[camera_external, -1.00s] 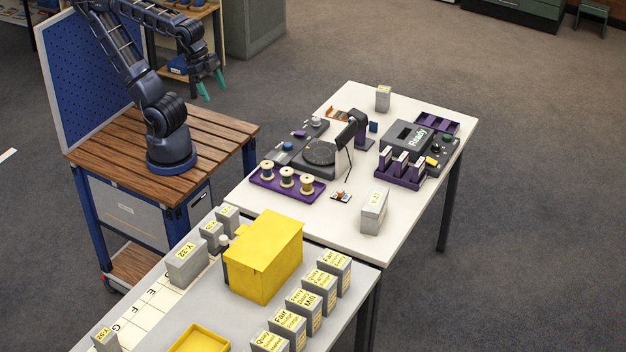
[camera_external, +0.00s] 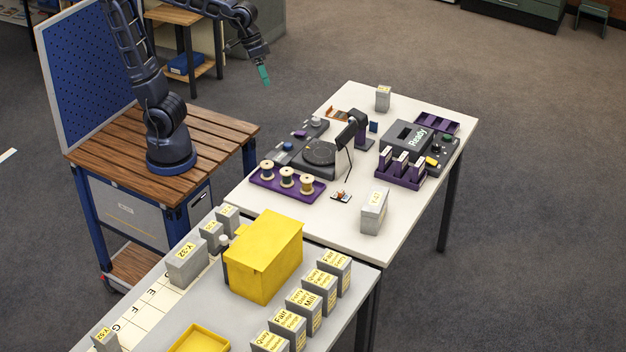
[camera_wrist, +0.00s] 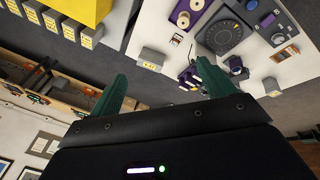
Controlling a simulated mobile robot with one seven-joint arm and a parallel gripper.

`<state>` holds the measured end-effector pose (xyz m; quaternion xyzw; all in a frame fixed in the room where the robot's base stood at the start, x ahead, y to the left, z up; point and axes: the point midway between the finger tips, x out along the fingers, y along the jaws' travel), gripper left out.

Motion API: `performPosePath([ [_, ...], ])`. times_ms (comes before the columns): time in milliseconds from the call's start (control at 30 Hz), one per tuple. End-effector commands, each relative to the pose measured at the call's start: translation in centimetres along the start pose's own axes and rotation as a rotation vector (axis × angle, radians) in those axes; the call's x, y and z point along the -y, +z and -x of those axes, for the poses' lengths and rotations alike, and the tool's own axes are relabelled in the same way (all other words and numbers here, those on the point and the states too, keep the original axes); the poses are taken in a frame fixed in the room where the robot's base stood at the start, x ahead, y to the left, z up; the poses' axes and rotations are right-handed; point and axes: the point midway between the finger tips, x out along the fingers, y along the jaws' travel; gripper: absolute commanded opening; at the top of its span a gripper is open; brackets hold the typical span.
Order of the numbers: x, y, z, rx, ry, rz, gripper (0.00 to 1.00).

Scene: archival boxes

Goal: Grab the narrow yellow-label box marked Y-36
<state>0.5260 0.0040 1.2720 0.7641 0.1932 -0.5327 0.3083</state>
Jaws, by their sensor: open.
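I cannot read Y-36 on any box. Small grey boxes with yellow labels stand about: two narrow ones (camera_external: 211,236) and (camera_external: 228,218) side by side at the back of the front table, labels too small to read. Beside them is a wider box marked Y-32 (camera_external: 187,264); another, apparently Y-52 (camera_external: 106,341), is at lower left. A grey box with a partly legible Y label (camera_external: 374,212) and a small grey box (camera_external: 383,99) stand on the white table. My gripper (camera_external: 264,75) is open and empty, high in the air left of the white table's far end.
A large yellow box (camera_external: 263,258) stands on the front table beside a row of grey labelled boxes (camera_external: 305,302). The white table (camera_external: 310,225) also holds a purple spool tray (camera_external: 287,186), a turntable-like device (camera_external: 320,153), a lamp-like arm and a "Ready" machine (camera_external: 410,140).

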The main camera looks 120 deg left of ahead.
Motion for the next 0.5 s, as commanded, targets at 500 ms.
performPosePath([
  [500, 4.5, -18.7, -5.2, 0.008, 0.001, 0.709, 0.82],
])
